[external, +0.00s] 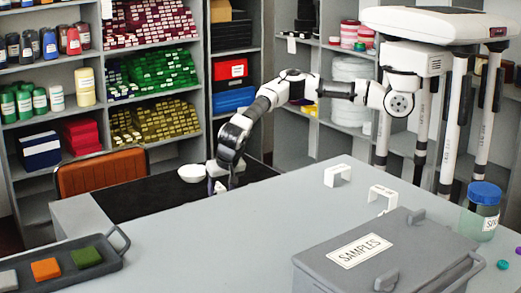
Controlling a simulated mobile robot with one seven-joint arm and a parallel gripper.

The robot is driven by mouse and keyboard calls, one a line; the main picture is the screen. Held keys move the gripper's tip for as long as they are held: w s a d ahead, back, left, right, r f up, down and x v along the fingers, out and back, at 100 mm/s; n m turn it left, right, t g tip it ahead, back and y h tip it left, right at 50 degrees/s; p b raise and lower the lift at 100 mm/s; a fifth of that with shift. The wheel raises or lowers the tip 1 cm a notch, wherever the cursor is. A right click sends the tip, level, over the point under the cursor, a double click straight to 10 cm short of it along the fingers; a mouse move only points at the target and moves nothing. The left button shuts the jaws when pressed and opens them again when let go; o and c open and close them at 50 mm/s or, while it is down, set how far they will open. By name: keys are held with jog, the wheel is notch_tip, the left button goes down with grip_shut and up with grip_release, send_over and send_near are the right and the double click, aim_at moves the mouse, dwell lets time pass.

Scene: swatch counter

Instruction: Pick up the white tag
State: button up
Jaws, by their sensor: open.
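My gripper (220,186) is at the end of my arm, pointing down at the black mat (140,187) on the desk. It is open, and its fingers are small and partly dark in this view. A small white patch (219,188) shows at the fingertips; I cannot tell whether it is the white tag or part of my gripper. Two white bent pieces, one farther back (337,175) and one nearer (382,193), stand on the grey counter; I cannot tell if either is a tag.
A grey box labelled SAMPLES (385,254) and a blue-lidded jar (480,211) stand on the grey counter (245,235). A tray of swatches (70,281) is at front left. An orange chair (101,172) backs the desk. The counter's middle is clear.

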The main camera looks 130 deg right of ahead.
jog(key=c, duration=1)
jog(key=shift+r, duration=0.1)
jog(key=shift+c, duration=0.2)
notch_tip(320, 180, up, 20)
jog(key=b, duration=0.3)
